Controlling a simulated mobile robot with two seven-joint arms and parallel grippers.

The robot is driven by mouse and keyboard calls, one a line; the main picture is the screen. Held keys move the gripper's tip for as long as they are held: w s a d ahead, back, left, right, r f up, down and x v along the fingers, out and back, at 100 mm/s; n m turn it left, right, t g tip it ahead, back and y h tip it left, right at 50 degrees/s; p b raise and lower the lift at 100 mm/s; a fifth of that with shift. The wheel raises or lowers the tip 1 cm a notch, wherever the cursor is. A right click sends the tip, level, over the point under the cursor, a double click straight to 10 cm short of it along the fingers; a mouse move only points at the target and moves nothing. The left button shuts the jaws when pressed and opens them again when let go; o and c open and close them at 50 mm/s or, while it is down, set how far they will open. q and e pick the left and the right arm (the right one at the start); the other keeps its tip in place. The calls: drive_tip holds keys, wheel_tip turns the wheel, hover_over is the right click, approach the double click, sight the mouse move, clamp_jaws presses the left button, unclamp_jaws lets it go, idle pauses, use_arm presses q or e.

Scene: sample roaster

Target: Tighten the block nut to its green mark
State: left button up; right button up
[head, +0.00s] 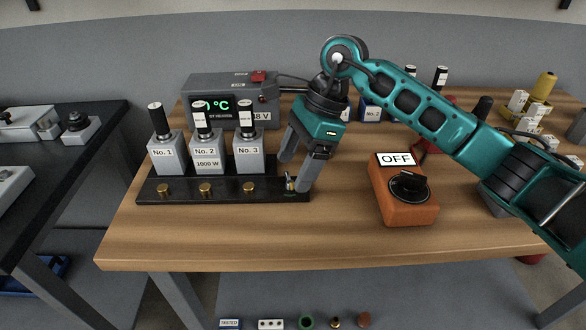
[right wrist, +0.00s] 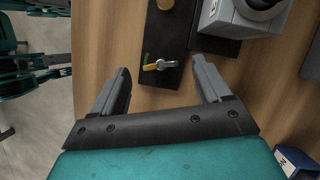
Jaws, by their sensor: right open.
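The block nut (head: 290,184) is a small winged nut at the right end of the black terminal block (head: 222,197). In the right wrist view the nut (right wrist: 160,65) has one yellow wing pointing left and a silver wing pointing right. A green mark (right wrist: 146,58) lies on the block beside the yellow wing, slightly farther up the picture. My right gripper (head: 294,172) is open, with its fingers on either side of the nut. In the right wrist view its fingers (right wrist: 161,70) are wide apart, with no contact visible. My left gripper is not in view.
Grey units No. 1 (head: 168,154), No. 2 (head: 208,153) and No. 3 (head: 249,152) stand on the block behind brass knobs. A grey heater box (head: 230,88) is behind them. An orange switch box (head: 402,194) reading OFF stands to the right. The table front (head: 270,240) is clear.

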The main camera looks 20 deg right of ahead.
drive_tip(key=shift+x, duration=0.95)
drive_tip(key=c, duration=1)
drive_tip(key=shift+m+t+b, duration=0.4)
drive_tip(key=shift+m+b, duration=0.05)
drive_tip(key=shift+m, duration=0.45)
drive_tip(key=shift+c, duration=0.2)
drive_tip(key=shift+s+m+t, duration=0.1)
drive_tip(key=shift+m+t, duration=0.2)
drive_tip(key=shift+m, duration=0.7)
